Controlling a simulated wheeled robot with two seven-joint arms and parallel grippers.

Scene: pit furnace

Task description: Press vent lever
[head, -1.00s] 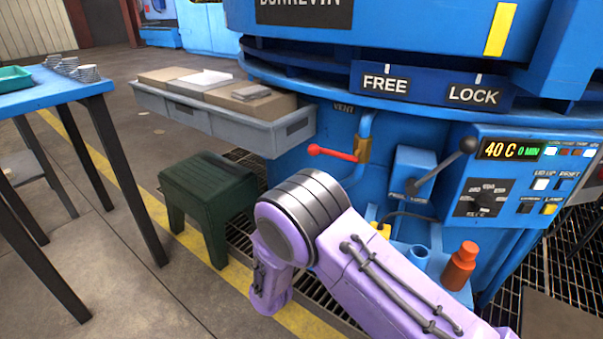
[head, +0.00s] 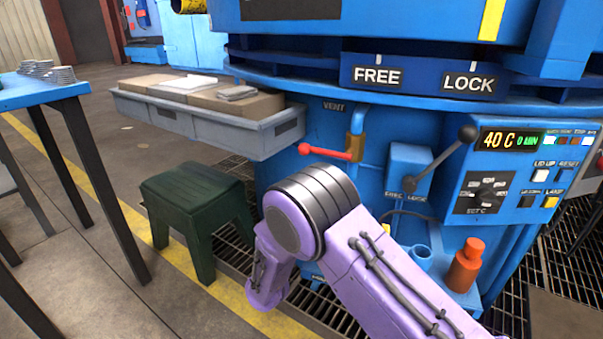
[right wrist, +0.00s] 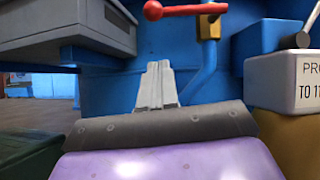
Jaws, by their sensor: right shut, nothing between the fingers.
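The vent lever (head: 328,154) is a red bar with a round knob at its left end, lying nearly level. It joins a brass valve (head: 356,147) on a blue pipe, below the VENT label. In the right wrist view the lever (right wrist: 185,10) is at the top, and the valve (right wrist: 209,26) is to its right. My right gripper (right wrist: 158,70) is shut and empty, its grey fingertips below the lever and apart from it in the picture. In the head view my purple right arm hides that gripper. My left gripper is not in view.
A grey tray (head: 190,125) of boxes juts out left of the lever, above a green stool (head: 197,200). Right of the valve are a blue box with a black-knobbed lever (head: 437,160) and a control panel (head: 520,175). An orange bottle (head: 466,266) stands lower right.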

